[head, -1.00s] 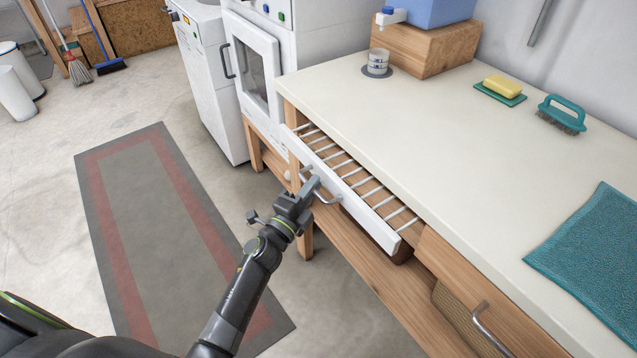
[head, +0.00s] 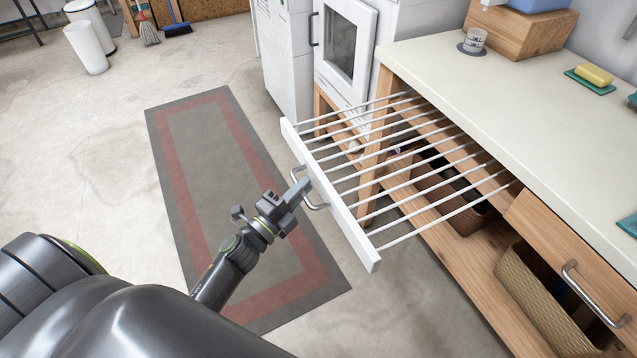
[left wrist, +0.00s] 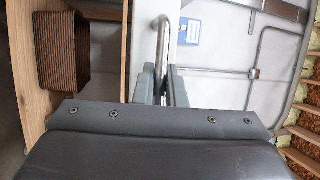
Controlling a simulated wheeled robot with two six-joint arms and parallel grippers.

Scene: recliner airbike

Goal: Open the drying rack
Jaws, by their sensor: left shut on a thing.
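The drying rack (head: 340,213) is a pull-out frame with a white front and several white rods. In the head view it extends far out from under the white counter, over the floor. My left gripper (head: 301,191) is shut on the metal handle (head: 318,205) on the rack's front. In the left wrist view the handle (left wrist: 161,45) stands between the two fingers of my left gripper (left wrist: 163,85). My right gripper is not in view.
The counter (head: 470,100) runs along the right. Below it are a wooden shelf and wicker baskets (head: 540,300). A wooden drawer (head: 570,255) is beside the rack. A grey and red mat (head: 190,150) lies on clear floor at left.

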